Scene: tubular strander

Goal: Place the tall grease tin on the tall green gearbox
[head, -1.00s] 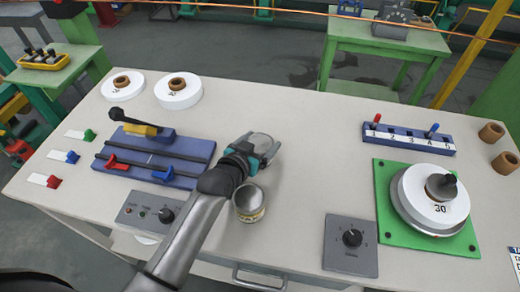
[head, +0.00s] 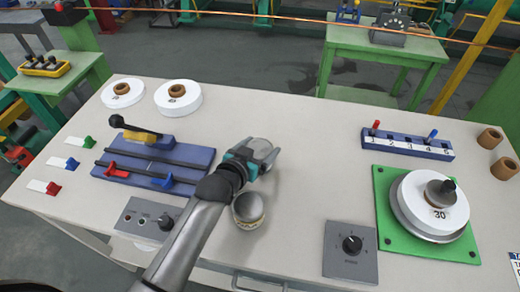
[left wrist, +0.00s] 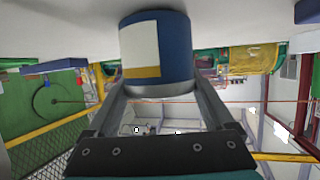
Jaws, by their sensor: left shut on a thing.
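My left gripper (head: 256,160) is shut on a tin above the workbench, right of the blue lever board. In the head view only the tin's grey round top (head: 262,147) shows between the fingers. In the left wrist view it is a blue tin (left wrist: 174,45) with a cream label and a pale metal rim, held between both fingers. It looks like the grease tin. A second tin (head: 248,208) with a grey top and yellowish side stands on the bench just below the gripper. I cannot surely pick out the tall green gearbox. My right gripper is not in view.
The workbench (head: 300,190) also holds a blue lever board (head: 190,147), two white spools, a grey knob box (head: 350,250), a blue numbered switch strip (head: 407,143) and a spool on a green plate (head: 385,190). A green table (head: 390,40) stands behind. The bench middle is fairly clear.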

